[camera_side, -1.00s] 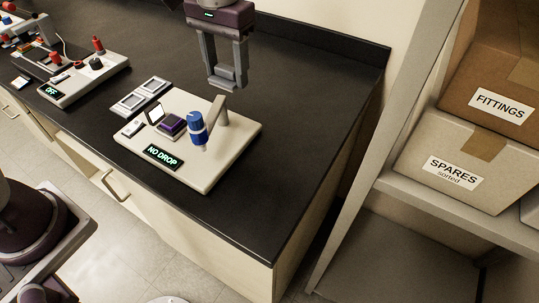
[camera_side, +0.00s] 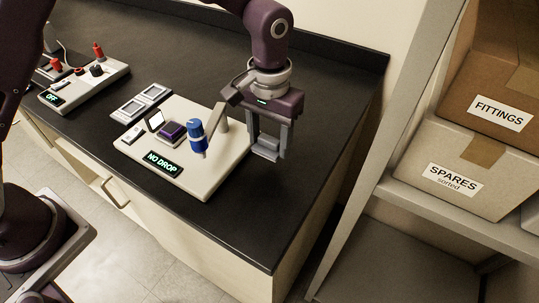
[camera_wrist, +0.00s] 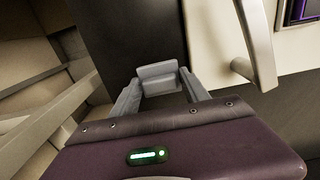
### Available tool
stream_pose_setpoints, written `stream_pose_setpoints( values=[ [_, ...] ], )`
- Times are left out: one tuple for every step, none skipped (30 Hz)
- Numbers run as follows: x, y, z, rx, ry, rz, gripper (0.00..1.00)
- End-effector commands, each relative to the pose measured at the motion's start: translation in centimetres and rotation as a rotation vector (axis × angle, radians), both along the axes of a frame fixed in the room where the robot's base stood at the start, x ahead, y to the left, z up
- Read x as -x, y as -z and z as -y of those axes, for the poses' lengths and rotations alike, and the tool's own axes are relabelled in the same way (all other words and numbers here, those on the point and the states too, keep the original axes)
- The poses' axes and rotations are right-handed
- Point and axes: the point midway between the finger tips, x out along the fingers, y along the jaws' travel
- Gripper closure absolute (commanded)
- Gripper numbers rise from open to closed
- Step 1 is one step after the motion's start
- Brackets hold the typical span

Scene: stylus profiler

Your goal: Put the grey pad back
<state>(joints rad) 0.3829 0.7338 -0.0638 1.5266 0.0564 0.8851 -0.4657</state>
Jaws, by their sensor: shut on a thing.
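My gripper (camera_side: 267,150) is shut on a small grey block, which looks like the grey pad (camera_wrist: 157,78), held between the fingertips. It is above the worktop, right of the cream profiler base (camera_side: 208,185). In the wrist view my gripper (camera_wrist: 157,85) shows the pad level across both fingers, with dark bench beyond. A purple pad (camera_side: 171,132) sits on the profiler's stage, beside the blue stylus head (camera_side: 196,138) on its bent arm. A pale holder (camera_side: 140,103) with two square grey-looking places lies behind the profiler; I cannot tell whether they are empty.
The profiler's display (camera_side: 164,163) reads NO DROP. Another cream device (camera_side: 85,88) with red knobs and an OFF display stands at the left. Shelves with boxes (camera_side: 465,165) stand at the right. The black worktop (camera_side: 265,215) is clear in front and at the right.

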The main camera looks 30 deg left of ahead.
Motion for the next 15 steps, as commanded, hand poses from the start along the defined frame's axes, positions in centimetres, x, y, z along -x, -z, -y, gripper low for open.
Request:
stream_pose_setpoints(
  values=[
    [0.0,0.6,0.0,0.0,0.0,0.0,1.0],
    [0.0,0.9,0.0,0.0,-0.001,-0.001,1.0],
    [0.0,1.5,0.0,0.0,-0.001,-0.001,1.0],
    [0.0,1.9,0.0,0.0,-0.001,-0.001,1.0],
    [0.0,2.4,0.0,0.0,-0.001,-0.002,1.0],
    [0.0,3.2,0.0,-0.001,-0.001,-0.002,1.0],
    [0.0,3.8,0.0,-0.001,-0.001,-0.003,1.0],
    [0.0,4.3,0.0,-0.001,-0.001,-0.001,1.0],
    [0.0,4.6,0.0,-0.001,-0.001,-0.001,1.0],
    [0.0,4.7,0.0,0.0,-0.001,0.0,1.0],
    [0.0,4.6,0.0,0.001,-0.001,0.001,1.0],
    [0.0,4.6,0.0,0.001,-0.001,0.002,1.0],
    [-0.1,4.6,0.0,0.001,-0.001,0.002,1.0],
    [0.0,4.6,0.0,0.001,-0.001,0.002,1.0],
    [0.0,4.6,0.0,0.001,-0.001,0.001,1.0]
  ],
)
